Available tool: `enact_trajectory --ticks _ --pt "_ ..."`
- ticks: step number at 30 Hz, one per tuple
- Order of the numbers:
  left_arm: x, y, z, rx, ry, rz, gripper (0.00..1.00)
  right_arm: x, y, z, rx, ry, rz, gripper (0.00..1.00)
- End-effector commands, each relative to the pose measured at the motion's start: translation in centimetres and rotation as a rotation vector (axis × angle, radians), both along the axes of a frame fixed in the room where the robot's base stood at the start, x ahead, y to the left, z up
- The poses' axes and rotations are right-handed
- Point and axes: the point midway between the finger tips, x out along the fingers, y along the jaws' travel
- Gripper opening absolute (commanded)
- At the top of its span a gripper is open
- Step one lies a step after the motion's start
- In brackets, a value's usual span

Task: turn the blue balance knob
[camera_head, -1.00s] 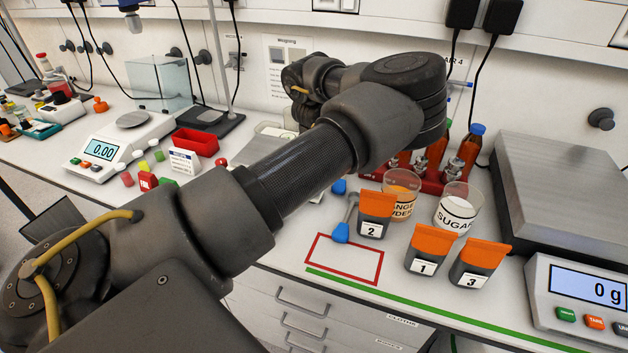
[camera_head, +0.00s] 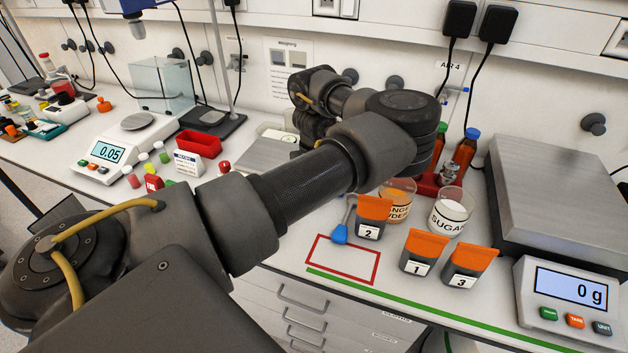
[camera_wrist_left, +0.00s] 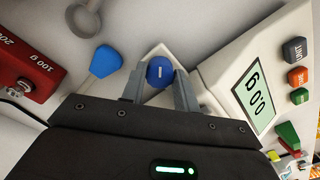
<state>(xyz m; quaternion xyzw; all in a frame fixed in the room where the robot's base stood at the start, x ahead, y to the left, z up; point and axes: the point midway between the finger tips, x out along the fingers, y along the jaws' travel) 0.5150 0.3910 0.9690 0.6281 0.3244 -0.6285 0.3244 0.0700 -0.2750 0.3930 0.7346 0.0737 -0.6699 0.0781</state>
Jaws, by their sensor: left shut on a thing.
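The blue balance knob (camera_wrist_left: 160,71) shows in the left wrist view, round with a short white mark on its face. It sits on a white balance housing (camera_wrist_left: 220,75) beside a greenish display. My left gripper (camera_wrist_left: 159,88) is shut on the knob, with one grey finger on each side. In the head view my left arm reaches across the middle and hides the gripper and the knob. My right gripper is in neither current view.
A blue scoop (camera_wrist_left: 105,62) and a red weight block (camera_wrist_left: 35,65) lie near the gripper. Three orange-topped pouches, pouch 2 (camera_head: 371,217) among them, stand by the sugar beaker (camera_head: 451,210). A red-outlined area (camera_head: 342,280) is empty. A large scale (camera_head: 560,205) stands at right.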

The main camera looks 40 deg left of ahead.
Motion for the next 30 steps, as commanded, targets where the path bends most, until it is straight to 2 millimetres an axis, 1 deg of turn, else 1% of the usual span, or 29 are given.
enact_trajectory --ticks 3,17,18,22,30 --pt "0.03 0.05 0.11 0.001 -0.001 -0.019 0.07 0.00 -0.01 0.29 0.000 0.000 0.000 0.36" --pt "0.05 0.07 0.05 0.002 -0.003 -0.028 0.07 -0.01 -0.01 0.30 0.000 0.000 0.000 0.36" --pt "0.05 0.07 0.05 0.002 -0.003 -0.028 0.35 -0.01 -0.01 0.30 0.000 0.000 0.000 0.36" --pt "0.04 0.06 0.03 0.001 -0.002 -0.028 0.52 -0.01 -0.01 0.30 0.000 0.000 0.000 0.36" --pt "0.04 0.04 0.26 0.001 -0.002 -0.027 0.52 0.00 0.00 0.25 0.000 0.000 0.000 0.36"
